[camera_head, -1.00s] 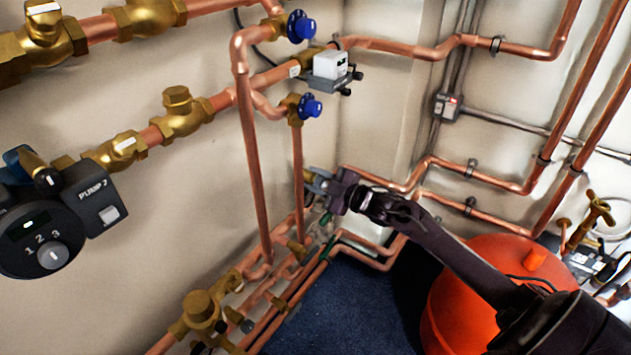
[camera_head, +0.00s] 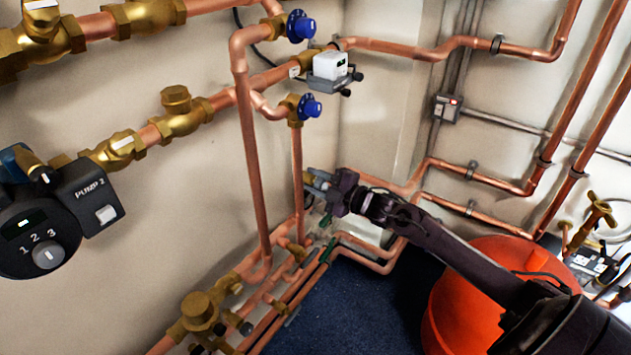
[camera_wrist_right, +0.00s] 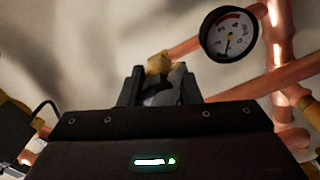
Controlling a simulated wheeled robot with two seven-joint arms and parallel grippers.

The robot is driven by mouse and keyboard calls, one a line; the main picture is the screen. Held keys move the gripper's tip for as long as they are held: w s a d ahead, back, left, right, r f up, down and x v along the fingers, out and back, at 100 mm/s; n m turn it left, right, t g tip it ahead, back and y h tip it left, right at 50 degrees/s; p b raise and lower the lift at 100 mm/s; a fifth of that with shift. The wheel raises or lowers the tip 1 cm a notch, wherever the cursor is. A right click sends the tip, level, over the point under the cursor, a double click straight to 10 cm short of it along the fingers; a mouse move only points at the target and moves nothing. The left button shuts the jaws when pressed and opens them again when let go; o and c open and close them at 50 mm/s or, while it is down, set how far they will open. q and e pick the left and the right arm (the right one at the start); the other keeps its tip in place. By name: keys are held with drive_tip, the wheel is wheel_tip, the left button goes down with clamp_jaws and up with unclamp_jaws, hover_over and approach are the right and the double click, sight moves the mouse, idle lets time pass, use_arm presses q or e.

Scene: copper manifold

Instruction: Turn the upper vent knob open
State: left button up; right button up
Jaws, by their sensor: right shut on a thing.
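My right gripper (camera_head: 318,182) reaches in from the right to the pipework near the room's corner. It is shut on a small grey knob (camera_wrist_right: 162,92), which shows between its two dark fingers in the right wrist view. A brass fitting (camera_wrist_right: 159,62) sits just behind the knob. In the head view the hand mostly hides the knob, and its angle cannot be read. My left gripper is not in view.
A round pressure gauge (camera_wrist_right: 229,35) is close by, right of the fingers. Blue knobs (camera_head: 309,106), copper pipes (camera_head: 253,180) and a pump (camera_head: 40,230) line the left wall. An orange vessel (camera_head: 450,290) stands below my right arm.

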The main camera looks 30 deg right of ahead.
sight(324, 185)
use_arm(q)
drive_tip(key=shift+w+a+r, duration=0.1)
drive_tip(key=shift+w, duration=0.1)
use_arm(e)
drive_tip(key=o, duration=1)
drive_tip(key=shift+c, duration=0.2)
drive_tip(key=shift+s+d, duration=0.15)
drive_tip(key=shift+s, duration=0.2)
drive_tip(key=p+v, duration=0.1)
drive_tip(key=v, duration=0.3)
drive_tip(key=shift+s, duration=0.4)
drive_tip(key=shift+s+d, duration=0.25)
drive_tip(key=shift+s, duration=0.15)
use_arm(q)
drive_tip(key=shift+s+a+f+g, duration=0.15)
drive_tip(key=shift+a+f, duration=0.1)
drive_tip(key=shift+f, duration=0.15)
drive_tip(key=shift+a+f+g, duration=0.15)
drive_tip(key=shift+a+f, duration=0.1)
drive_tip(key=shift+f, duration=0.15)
use_arm(e)
drive_tip(key=shift+s+d, duration=0.25)
drive_tip(key=shift+s, duration=0.35)
